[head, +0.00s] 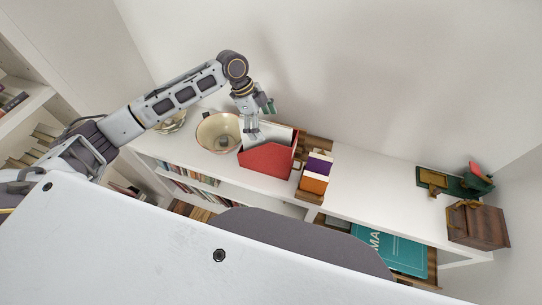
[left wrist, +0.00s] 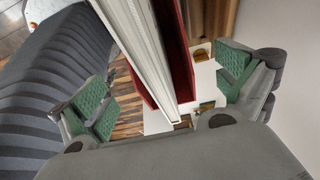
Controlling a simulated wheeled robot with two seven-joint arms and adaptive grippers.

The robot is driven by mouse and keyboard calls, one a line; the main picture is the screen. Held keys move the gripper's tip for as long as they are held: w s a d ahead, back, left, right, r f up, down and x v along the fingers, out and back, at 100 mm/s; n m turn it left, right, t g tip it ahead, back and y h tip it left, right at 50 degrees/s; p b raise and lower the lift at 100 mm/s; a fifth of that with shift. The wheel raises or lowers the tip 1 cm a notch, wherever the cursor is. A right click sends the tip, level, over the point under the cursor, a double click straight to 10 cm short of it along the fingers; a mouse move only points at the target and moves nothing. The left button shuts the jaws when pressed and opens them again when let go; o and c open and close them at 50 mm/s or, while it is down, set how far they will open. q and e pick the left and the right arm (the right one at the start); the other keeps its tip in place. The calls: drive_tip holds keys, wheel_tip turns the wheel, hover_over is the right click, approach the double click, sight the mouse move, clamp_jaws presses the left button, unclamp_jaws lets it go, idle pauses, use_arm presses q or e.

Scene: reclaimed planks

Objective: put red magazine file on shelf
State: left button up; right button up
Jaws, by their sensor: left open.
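The red magazine file (head: 268,160) stands on the white top of the low shelf (head: 365,187), with white papers inside it. It also shows in the left wrist view (left wrist: 178,45), between my left fingers. My left gripper (head: 261,122) is at the file's back upper part, reaching down from above. Its green-padded fingers are open, one on each side of the file, in the left wrist view (left wrist: 165,90). I see a gap on at least the left side. My right gripper is not in view.
A cream bowl (head: 218,132) stands close left of the file. A wooden organiser with purple and orange books (head: 314,178) stands close right. Farther right are a wooden box (head: 478,226) and a green item (head: 450,184). The shelf top between is clear.

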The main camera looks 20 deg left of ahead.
sight(270, 134)
use_arm(q)
drive_tip(key=shift+f, duration=0.1)
drive_tip(key=shift+p+x, duration=0.5)
drive_tip(key=shift+x, duration=2.05)
drive_tip(key=shift+s, duration=0.1)
drive_tip(key=shift+d, duration=0.1)
drive_tip(key=c, duration=1.9)
drive_tip(key=shift+r, duration=0.25)
wheel_tip(270, 134, up, 18)
drive_tip(key=shift+f+b, duration=0.1)
drive_tip(key=shift+b, duration=0.6)
